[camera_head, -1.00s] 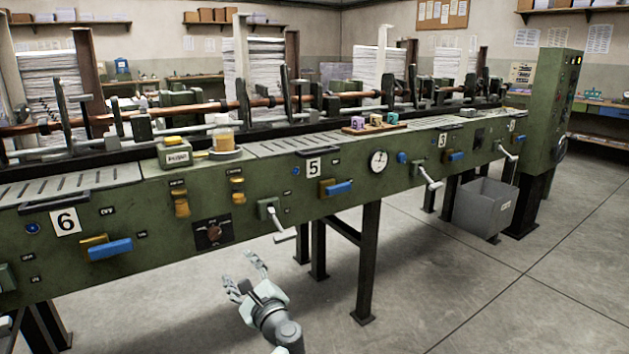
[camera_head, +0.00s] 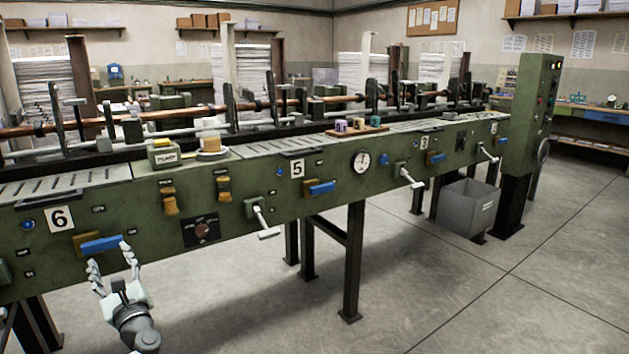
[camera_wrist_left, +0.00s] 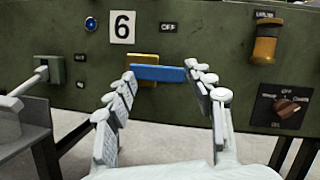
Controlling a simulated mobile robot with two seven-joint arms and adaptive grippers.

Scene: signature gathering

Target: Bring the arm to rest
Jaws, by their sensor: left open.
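My left gripper (camera_head: 112,266) is open and empty in the lower left of the head view, in front of the green machine's front panel (camera_head: 330,210). In the left wrist view its two fingers (camera_wrist_left: 165,95) stand spread. The blue handle (camera_wrist_left: 160,72) on its yellow mount appears between and beyond the fingertips, under the number 6 plate (camera_wrist_left: 122,27). In the head view the same blue handle (camera_head: 101,244) is right by the fingertips; I cannot tell whether they touch. My right gripper is not in view.
The long green machine spans the view, with crank levers (camera_head: 263,222) sticking out and a rotary switch (camera_head: 201,230). A grey bin (camera_head: 468,208) stands on the floor at right. The floor (camera_head: 450,290) in front of the machine is clear.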

